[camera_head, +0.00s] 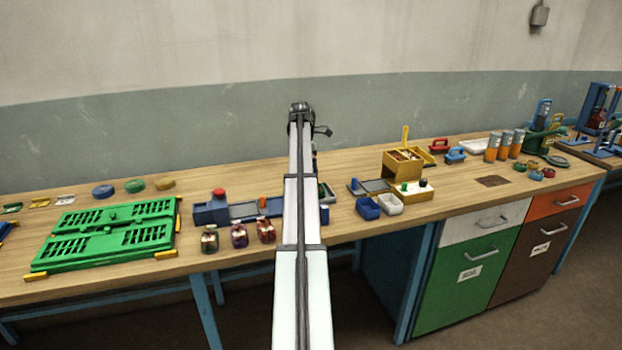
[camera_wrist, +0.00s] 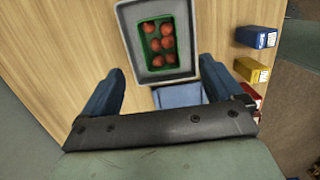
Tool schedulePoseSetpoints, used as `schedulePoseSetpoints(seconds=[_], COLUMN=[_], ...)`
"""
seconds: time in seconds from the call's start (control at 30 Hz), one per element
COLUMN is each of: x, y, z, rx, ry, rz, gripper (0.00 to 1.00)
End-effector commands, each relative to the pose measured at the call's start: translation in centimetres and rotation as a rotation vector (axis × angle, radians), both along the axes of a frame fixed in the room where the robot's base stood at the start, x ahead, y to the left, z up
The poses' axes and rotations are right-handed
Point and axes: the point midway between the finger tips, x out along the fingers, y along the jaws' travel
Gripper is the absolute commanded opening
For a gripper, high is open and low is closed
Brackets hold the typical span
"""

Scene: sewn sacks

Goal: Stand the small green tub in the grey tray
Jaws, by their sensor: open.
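In the wrist view the small green tub (camera_wrist: 149,44) holds several round reddish things. It lies inside the rim of the grey tray (camera_wrist: 190,70), with grey floor showing around it. I cannot tell whether its base rests flat. In the head view my arm covers most of this spot; part of the grey tray (camera_head: 332,197) shows just right of the arm.
A blue box (camera_wrist: 178,97) lies just below the tray in the wrist view, with blue (camera_wrist: 256,37) and yellow (camera_wrist: 250,69) boxes at the right.

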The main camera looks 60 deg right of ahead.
Motion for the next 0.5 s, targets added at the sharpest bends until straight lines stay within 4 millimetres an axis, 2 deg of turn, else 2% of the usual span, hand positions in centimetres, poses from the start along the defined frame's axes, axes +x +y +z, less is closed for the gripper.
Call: schedulePoseSetpoints(seconds=[0.03, 0.2, 0.5], x=[0.1, 0.2, 0.3], y=[0.0, 0.2, 0.3], z=[0.8, 2.1, 2.5], rx=[-0.002, 0.000, 0.000], ry=[-0.001, 0.000, 0.000], rz=[0.000, 0.000, 0.000], gripper=[0.94, 0.94, 0.94])
